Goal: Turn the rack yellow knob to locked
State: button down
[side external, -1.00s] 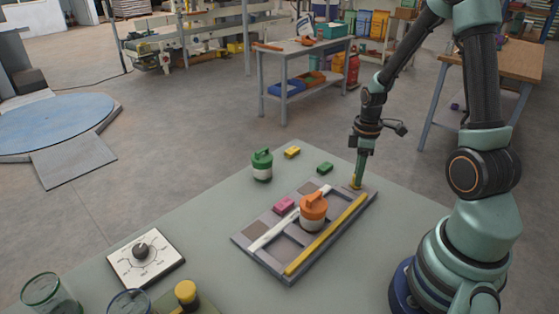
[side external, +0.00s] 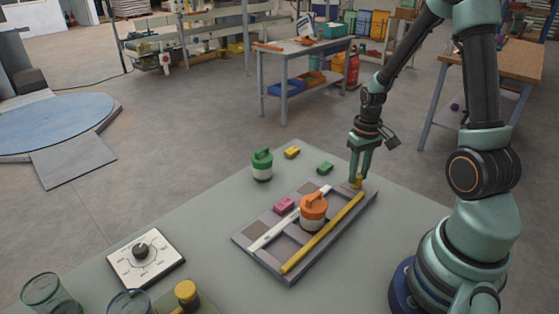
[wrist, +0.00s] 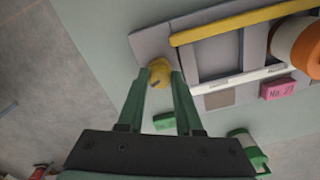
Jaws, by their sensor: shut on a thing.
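The rack (side external: 304,232) is a grey frame lying on the table, with a yellow bar (side external: 323,233) and a white bar (side external: 290,219) across it. The yellow knob (side external: 357,181) is at the rack's far right corner; in the wrist view the knob (wrist: 159,73) sits between my fingertips. My gripper (side external: 359,177) points down over that corner and is shut on the knob. The wrist view also shows my gripper (wrist: 160,75), its green fingers on both sides of the knob. The lock markings cannot be made out.
An orange-lidded jar (side external: 313,212) and a pink block (side external: 284,205) are on the rack. A green-lidded jar (side external: 262,165), a yellow block (side external: 292,152) and a green block (side external: 324,167) stand behind it. A dial plate (side external: 145,257) lies at the front left.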

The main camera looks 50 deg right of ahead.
aim_at(358, 176)
jog(key=shift+a+m, duration=0.1)
jog(key=shift+m, duration=2.1)
jog(key=c, duration=0.6)
grip_release()
jog(key=shift+r, duration=0.15)
notch_tip(358, 176, up, 12)
jog(key=shift+f, duration=0.1)
jog(key=a+r+n+t, duration=0.2)
jog(key=a+r+n, duration=0.1)
jog(key=a, duration=0.3)
jog(key=a+r+n+t, duration=0.1)
jog(key=a+r+n, duration=0.2)
jog(key=a, duration=0.3)
jog(key=a+r+n+t, duration=0.2)
jog(key=a+r+n, duration=0.1)
jog(key=a, duration=0.3)
jog(key=shift+s+a+t, duration=0.15)
jog(key=shift+s+t, duration=0.05)
jog(key=shift+t, duration=0.1)
